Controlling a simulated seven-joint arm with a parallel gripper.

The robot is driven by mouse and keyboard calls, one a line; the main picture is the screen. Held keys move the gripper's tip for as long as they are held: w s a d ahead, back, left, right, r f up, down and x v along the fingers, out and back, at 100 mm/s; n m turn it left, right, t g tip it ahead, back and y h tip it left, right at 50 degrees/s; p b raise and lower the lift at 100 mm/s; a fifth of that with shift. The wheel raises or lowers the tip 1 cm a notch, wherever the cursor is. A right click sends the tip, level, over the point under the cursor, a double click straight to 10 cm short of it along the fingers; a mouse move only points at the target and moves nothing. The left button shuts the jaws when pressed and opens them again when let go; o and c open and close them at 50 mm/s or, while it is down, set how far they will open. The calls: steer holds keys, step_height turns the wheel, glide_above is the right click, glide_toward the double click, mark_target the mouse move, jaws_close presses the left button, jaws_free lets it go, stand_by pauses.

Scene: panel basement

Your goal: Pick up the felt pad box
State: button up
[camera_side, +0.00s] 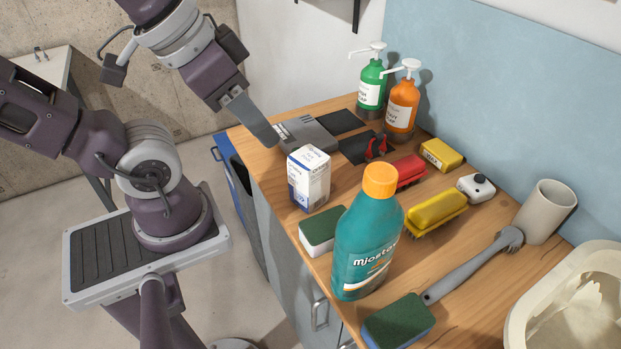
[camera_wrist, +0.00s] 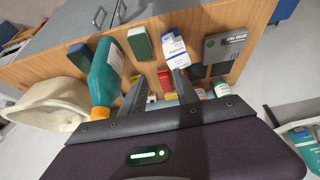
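No label here clearly reads felt pads, so I cannot tell for sure which item is the felt pad box. A white carton with blue print (camera_side: 309,180) stands upright near the front edge of the wooden top; it also shows in the wrist view (camera_wrist: 174,48). A small yellow box with dark print (camera_side: 441,154) lies farther back near the blue wall. My gripper (camera_wrist: 160,75) is open and empty, its two fingers apart in the wrist view. In the side view its finger (camera_side: 262,125) hangs above the left edge of the top, left of the white carton.
A teal bottle with orange cap (camera_side: 366,240), sponges (camera_side: 398,320), brushes (camera_side: 436,212), a grey dish brush (camera_side: 470,268), a beige cup (camera_side: 546,211) and a basin (camera_side: 565,305) crowd the right. A dark grey flat case (camera_side: 307,138) and pump bottles (camera_side: 402,105) stand behind.

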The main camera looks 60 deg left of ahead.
steer(key=shift+o, duration=0.4)
steer(key=o, duration=0.9)
